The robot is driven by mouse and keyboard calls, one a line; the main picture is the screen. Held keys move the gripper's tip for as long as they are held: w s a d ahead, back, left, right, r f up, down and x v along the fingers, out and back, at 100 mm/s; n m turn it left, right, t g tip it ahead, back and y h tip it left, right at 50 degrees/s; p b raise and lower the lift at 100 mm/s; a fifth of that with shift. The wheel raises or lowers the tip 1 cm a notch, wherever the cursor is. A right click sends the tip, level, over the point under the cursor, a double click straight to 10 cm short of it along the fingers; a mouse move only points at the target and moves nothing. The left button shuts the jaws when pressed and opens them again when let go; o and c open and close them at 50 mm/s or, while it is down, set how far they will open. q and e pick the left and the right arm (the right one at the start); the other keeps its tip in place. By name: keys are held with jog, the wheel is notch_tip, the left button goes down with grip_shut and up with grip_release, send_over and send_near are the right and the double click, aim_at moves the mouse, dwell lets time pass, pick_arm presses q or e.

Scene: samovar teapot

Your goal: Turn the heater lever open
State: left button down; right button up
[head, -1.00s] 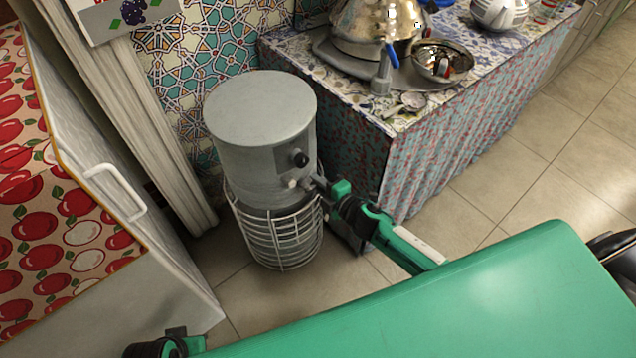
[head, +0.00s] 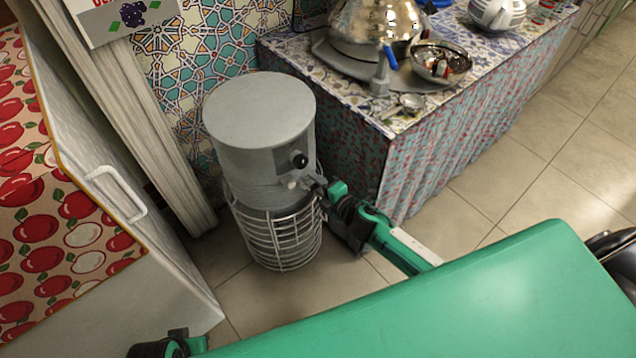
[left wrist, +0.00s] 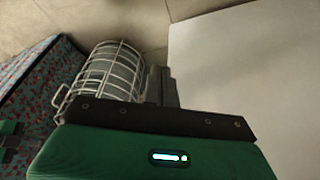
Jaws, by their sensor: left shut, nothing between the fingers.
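The heater (head: 258,115) is a grey upright cylinder on the floor with a white wire cage (head: 275,240) around its lower part. On its right-front side are a black knob (head: 299,160) and, below it, a small pale lever or knob (head: 292,184). My right gripper (head: 312,184) is at the heater's side, its fingertips right beside the pale part; contact and finger gap are too small to tell. My left gripper's dark fingers (left wrist: 162,87) are shut and empty in the left wrist view, with the heater's cage (left wrist: 108,72) showing beyond them.
A cloth-draped table (head: 470,140) with a metal samovar (head: 372,25) and a bowl (head: 440,62) stands to the right of the heater. A white cabinet (head: 110,240) with an apple-print top stands left. Tiled floor (head: 560,140) is clear at right.

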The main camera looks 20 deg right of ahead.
jog(key=shift+s, duration=0.1)
pick_arm(q)
jog(key=shift+f, duration=0.1)
pick_arm(e)
jog(key=v, duration=1.3)
jog(key=shift+s, duration=0.3)
jog(key=shift+d+r, duration=0.1)
pick_arm(q)
jog(key=shift+f, duration=0.15)
